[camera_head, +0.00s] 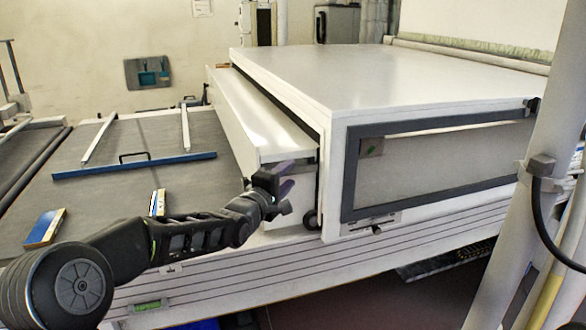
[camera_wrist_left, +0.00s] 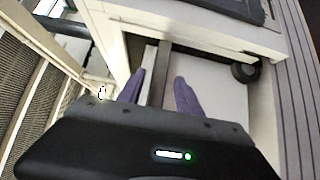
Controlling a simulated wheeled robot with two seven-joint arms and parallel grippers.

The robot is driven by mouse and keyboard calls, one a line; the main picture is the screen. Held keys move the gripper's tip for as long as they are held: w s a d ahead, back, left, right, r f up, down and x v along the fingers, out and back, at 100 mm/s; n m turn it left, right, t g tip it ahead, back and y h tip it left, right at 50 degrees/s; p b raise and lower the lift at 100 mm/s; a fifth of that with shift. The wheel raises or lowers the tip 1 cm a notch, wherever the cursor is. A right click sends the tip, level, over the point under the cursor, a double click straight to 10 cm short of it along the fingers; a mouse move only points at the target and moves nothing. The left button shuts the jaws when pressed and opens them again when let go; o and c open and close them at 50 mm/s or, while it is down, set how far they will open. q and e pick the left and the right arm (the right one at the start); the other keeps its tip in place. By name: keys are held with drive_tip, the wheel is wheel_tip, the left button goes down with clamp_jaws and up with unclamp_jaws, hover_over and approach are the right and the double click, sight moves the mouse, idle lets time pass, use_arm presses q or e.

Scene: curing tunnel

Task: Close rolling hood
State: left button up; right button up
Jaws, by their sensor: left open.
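The white rolling hood (camera_head: 400,85) stands on the long bed, with a dark-framed window in its near side and a small black wheel (camera_head: 311,219) at its lower left corner. A lower, narrower white section (camera_head: 265,120) sticks out from its left end. My left gripper (camera_head: 286,178) is open at the near end of this section, just left of the hood's corner. In the left wrist view, my left gripper's purple fingers (camera_wrist_left: 160,84) stand either side of a narrow grey bar (camera_wrist_left: 159,62). I cannot tell whether they touch it. The wheel shows to their right. My right gripper is out of view.
The grey bed (camera_head: 100,190) left of the hood carries a blue bar (camera_head: 135,166), white strips and small blue-and-yellow blocks (camera_head: 44,229). A pale post (camera_head: 518,220) with a black cable stands at the right front. The bed's middle left is mostly clear.

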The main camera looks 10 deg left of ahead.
sight(292, 172)
use_arm(q)
drive_tip(key=shift+p+x, duration=0.35)
drive_tip(key=shift+x, duration=1.4)
drive_tip(key=shift+c, duration=0.2)
clamp_jaws()
